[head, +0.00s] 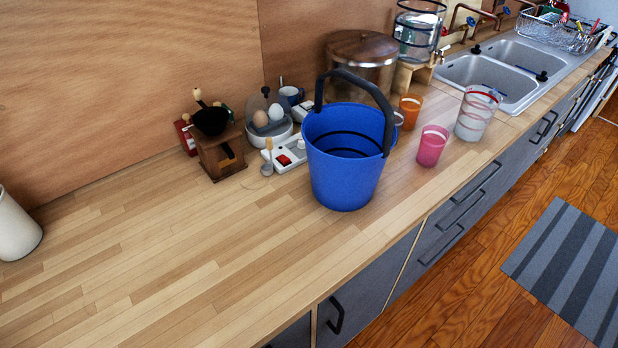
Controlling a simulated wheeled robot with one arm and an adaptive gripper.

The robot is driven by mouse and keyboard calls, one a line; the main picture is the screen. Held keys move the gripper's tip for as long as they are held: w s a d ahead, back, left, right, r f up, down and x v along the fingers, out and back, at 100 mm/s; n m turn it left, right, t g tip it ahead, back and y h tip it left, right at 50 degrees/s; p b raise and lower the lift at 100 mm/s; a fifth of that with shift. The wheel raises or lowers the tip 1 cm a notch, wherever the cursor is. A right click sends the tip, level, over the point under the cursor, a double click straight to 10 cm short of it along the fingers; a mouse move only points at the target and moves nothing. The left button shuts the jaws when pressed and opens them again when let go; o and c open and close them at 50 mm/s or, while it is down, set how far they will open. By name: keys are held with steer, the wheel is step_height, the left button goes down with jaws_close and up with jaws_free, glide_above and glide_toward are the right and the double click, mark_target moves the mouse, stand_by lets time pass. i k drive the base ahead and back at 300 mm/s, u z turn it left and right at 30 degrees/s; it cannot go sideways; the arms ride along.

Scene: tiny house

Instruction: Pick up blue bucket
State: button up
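The blue bucket (342,182) stands upright on the wooden counter (190,265), near its front edge. Its black handle (358,84) is raised above the rim. The inside wall shows a dark ring, and no contents are visible. My gripper is not in this view.
The counter's left front is clear.

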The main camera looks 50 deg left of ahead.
mark_target(349, 145)
steer(key=z, duration=0.05)
steer(key=k, duration=0.45)
steer(key=u, duration=2.25)
